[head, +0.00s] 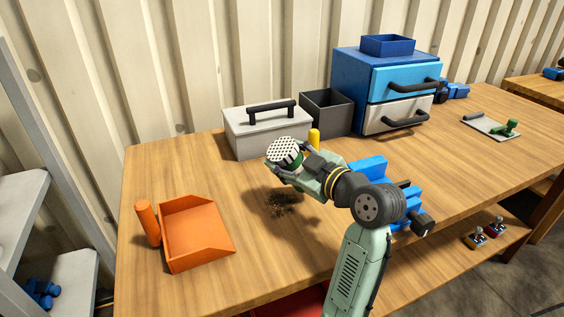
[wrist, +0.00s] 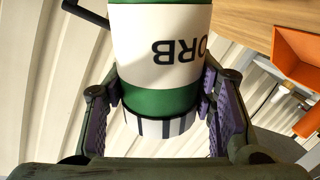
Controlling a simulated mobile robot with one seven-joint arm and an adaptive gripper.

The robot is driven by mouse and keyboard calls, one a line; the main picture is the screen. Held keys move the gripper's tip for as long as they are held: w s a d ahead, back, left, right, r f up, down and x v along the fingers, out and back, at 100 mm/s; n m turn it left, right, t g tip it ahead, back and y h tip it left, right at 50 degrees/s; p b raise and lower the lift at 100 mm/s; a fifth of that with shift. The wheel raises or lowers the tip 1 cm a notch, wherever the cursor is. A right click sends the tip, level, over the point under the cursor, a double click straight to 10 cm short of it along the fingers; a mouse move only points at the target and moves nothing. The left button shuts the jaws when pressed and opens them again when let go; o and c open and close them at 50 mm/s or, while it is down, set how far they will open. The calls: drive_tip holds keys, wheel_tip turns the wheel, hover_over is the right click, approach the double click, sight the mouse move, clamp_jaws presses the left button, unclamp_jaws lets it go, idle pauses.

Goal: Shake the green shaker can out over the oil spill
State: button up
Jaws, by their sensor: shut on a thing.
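The green and white shaker can (head: 299,162) is held above the workbench by my gripper (head: 308,172). It is tilted, with its white perforated top facing the head camera. In the wrist view the can (wrist: 160,50) shows green bands and a white label with upside-down letters. My gripper (wrist: 163,112) is shut on it, one finger on each side. The oil spill (head: 281,203) is a dark patch with brownish specks on the bench, below the can in the head view. My gripper hides part of the can.
An orange dustpan (head: 197,232) and an upright orange handle (head: 148,224) stand at the left. Behind are a grey toolbox (head: 240,137), a dark open bin (head: 336,117), a yellow object (head: 314,137) and a blue drawer unit (head: 350,78). Blue parts (head: 370,166) lie right of my gripper.

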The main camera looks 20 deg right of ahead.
drive_tip(key=f+n+h+b, duration=0.1)
drive_tip(key=n, duration=0.1)
drive_tip(key=d+f+n+h+b, duration=0.1)
drive_tip(key=n+b, duration=0.1)
drive_tip(key=shift+f+n+g, duration=0.3)
drive_tip(key=shift+f, duration=0.05)
drive_tip(key=f+n+h+b, duration=0.1)
drive_tip(key=n+b, duration=0.1)
drive_tip(key=b, duration=0.2)
drive_tip(key=shift+d+f, duration=0.1)
drive_tip(key=shift+f, duration=0.2)
drive_tip(key=shift+w+d+f+n+h+b, duration=0.1)
drive_tip(key=shift+f+n+h+b, duration=0.5)
drive_tip(key=shift+b, duration=0.75)
drive_tip(key=shift+r, duration=0.15)
drive_tip(key=shift+w, duration=0.1)
